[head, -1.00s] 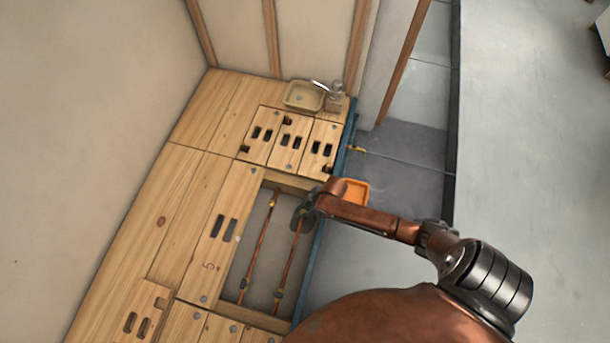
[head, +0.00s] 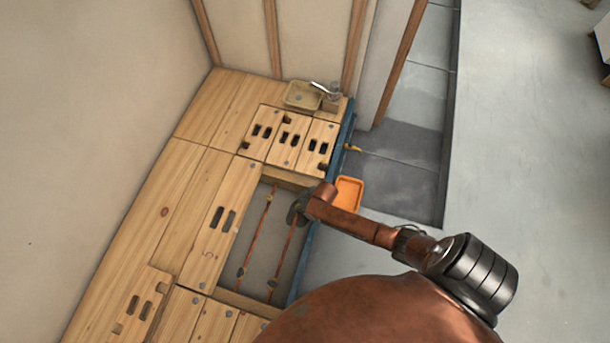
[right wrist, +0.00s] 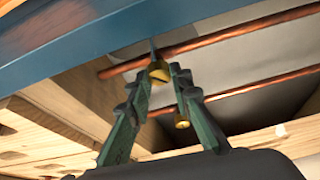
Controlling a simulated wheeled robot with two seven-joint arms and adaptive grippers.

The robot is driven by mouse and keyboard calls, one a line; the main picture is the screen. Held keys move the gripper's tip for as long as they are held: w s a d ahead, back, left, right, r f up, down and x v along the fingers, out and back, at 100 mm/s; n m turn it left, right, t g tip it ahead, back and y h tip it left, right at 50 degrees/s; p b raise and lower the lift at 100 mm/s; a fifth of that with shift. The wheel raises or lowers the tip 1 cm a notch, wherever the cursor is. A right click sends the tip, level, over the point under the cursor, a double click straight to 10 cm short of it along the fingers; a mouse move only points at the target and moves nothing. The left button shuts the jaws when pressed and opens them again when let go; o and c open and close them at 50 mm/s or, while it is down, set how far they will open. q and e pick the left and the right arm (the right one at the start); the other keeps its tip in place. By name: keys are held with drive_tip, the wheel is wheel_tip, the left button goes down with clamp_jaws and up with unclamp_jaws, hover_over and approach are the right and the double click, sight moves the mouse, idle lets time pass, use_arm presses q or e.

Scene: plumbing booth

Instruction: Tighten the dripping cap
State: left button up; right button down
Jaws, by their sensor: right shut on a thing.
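Two copper pipes run through the open floor bay: a left pipe (head: 254,241) and a right pipe (head: 283,254). A small brass cap (head: 268,197) tops the left pipe. My right gripper (head: 296,211) is at the upper end of the right pipe and hides that end in the head view. In the right wrist view, my right gripper (right wrist: 161,75) has its green fingers shut on a brass cap (right wrist: 158,72). The other brass cap (right wrist: 182,123) shows beyond the right finger. I cannot see any drip. My left gripper is not in view.
Wooden floor panels (head: 205,222) with slots surround the bay, and a blue rail (head: 304,262) edges its right side. An orange tray (head: 348,194) lies right of the rail. A tan tray (head: 301,97) with a tool stands at the back.

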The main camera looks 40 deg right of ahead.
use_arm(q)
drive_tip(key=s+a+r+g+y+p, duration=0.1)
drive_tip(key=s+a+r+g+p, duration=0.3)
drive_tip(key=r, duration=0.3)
use_arm(e)
drive_tip(key=m, duration=0.1)
drive_tip(key=m+h+b, duration=0.1)
drive_tip(key=m, duration=0.1)
drive_tip(key=shift+a+r+m, duration=0.15)
drive_tip(key=shift+a+m, duration=0.1)
drive_tip(key=shift+m, duration=0.15)
drive_tip(key=shift+m+h, duration=0.5)
drive_tip(key=shift+m, duration=0.3)
drive_tip(key=shift+m+h, duration=0.3)
drive_tip(key=shift+m, duration=0.3)
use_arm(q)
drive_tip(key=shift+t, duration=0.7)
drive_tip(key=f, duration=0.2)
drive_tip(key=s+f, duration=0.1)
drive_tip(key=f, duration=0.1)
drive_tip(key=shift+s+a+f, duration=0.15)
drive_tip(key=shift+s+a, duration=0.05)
use_arm(e)
drive_tip(key=shift+f+m, duration=0.2)
drive_tip(key=shift+m, duration=0.4)
drive_tip(key=shift+m+h, duration=0.3)
drive_tip(key=c, duration=1.7)
unclamp_jaws()
drive_tip(key=shift+c, duration=0.2)
drive_tip(key=shift+r, duration=0.15)
